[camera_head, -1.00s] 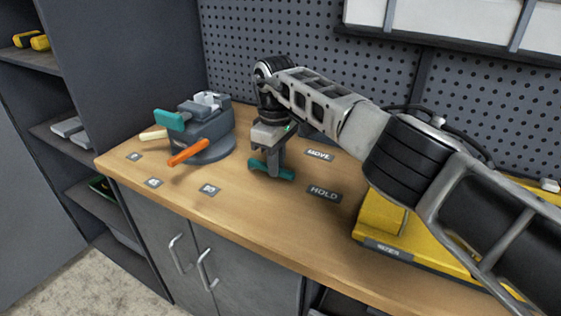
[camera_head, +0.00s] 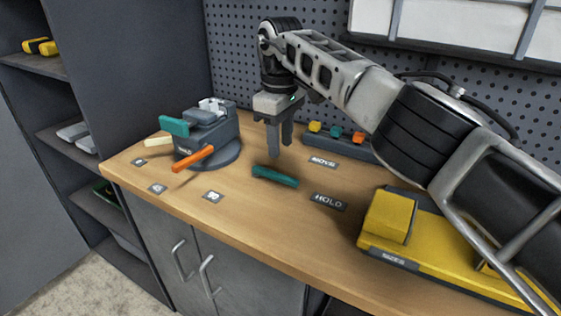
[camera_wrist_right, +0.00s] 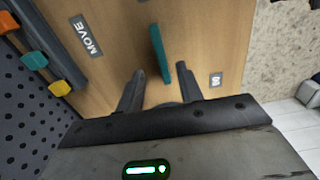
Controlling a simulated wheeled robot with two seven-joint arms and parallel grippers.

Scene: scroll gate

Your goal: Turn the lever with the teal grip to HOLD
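A teal bar-shaped grip (camera_head: 275,176) shows on the bench between the MOVE plate (camera_head: 323,162) and the HOLD plate (camera_head: 328,201), lying slantwise. My right gripper (camera_head: 280,148) is above it, pointing down, open and empty. In the right wrist view the teal grip (camera_wrist_right: 160,52) shows just beyond the two spread fingers, and the MOVE plate (camera_wrist_right: 86,35) is at left. I cannot see any pivot under this grip. A grey device (camera_head: 208,135) at left on a round base also carries a teal grip (camera_head: 173,126), with an orange grip (camera_head: 193,159) and a cream one (camera_head: 158,142). My left gripper is out of view.
A yellow box-like unit (camera_head: 390,218) sits at right under my right arm. A grey block with coloured knobs (camera_head: 337,130) stands behind the gripper. Small number plates (camera_head: 212,196) lie along the front edge. A pegboard wall closes the back.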

